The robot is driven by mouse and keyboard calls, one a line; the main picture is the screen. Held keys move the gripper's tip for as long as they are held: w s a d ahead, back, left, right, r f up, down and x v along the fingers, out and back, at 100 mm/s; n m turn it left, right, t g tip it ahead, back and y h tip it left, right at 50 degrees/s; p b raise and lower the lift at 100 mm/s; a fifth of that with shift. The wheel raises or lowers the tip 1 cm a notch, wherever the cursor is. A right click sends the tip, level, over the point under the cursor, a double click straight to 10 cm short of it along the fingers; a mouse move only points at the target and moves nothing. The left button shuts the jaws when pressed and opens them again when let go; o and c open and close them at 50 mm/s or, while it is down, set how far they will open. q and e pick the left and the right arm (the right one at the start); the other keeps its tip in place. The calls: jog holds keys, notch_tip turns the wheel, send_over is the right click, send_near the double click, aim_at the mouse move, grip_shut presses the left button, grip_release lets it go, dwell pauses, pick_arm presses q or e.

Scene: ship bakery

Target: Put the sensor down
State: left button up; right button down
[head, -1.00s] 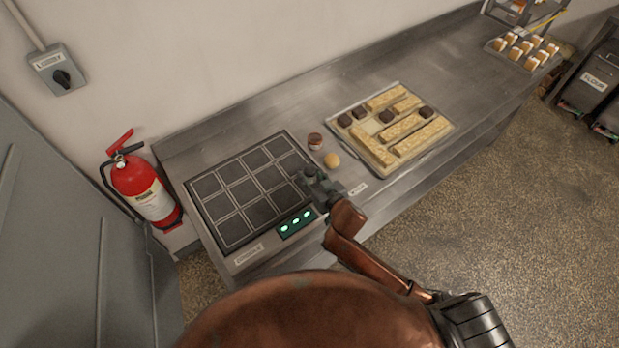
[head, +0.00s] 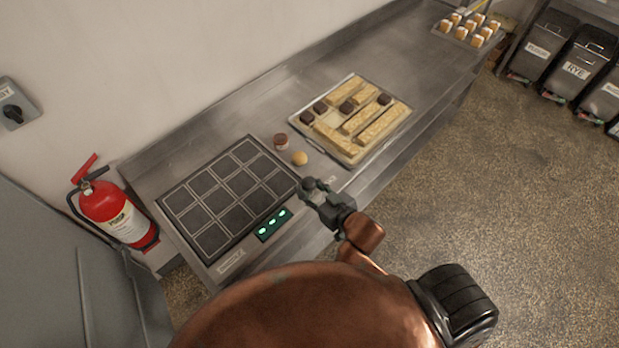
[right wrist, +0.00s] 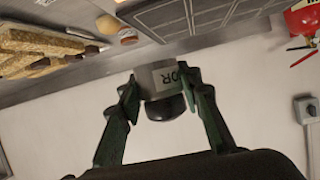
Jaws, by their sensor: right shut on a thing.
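My right gripper (head: 314,187) is shut on the sensor. In the right wrist view the sensor (right wrist: 160,78) is a small pale grey block with dark letters ending in "OR" and a black rounded part, between the green fingers (right wrist: 162,95). In the head view the sensor is small and dark, and its outline is hard to make out. The gripper is at the right corner of the black gridded panel (head: 225,192), near the counter's front edge. I cannot tell its height above the counter. My left gripper is not in view.
On the steel counter (head: 400,60), a small brown jar (head: 281,141) and a round tan ball (head: 299,158) sit between the panel and a tray (head: 352,158) of pale bars and dark cubes. A green-lit display (head: 273,223) is at the panel's front. Bare counter lies beyond the tray.

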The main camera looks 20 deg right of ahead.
jog(key=w+d+f, duration=0.1)
jog(key=d+f, duration=0.2)
jog(key=d, duration=0.2)
send_over(320, 176)
jog(key=f, duration=0.5)
jog(key=s+f, duration=0.1)
jog(key=f, duration=0.2)
jog(key=shift+a+f, duration=0.3)
jog(key=shift+f, duration=0.05)
jog(key=shift+w+d+f, duration=0.2)
jog(key=shift+w+f, duration=0.2)
jog(key=shift+f, duration=0.05)
jog(key=shift+w+f, duration=0.1)
jog(key=shift+f, duration=1.6)
jog(key=shift+f, duration=0.2)
jog(key=c, duration=1.4)
grip_release()
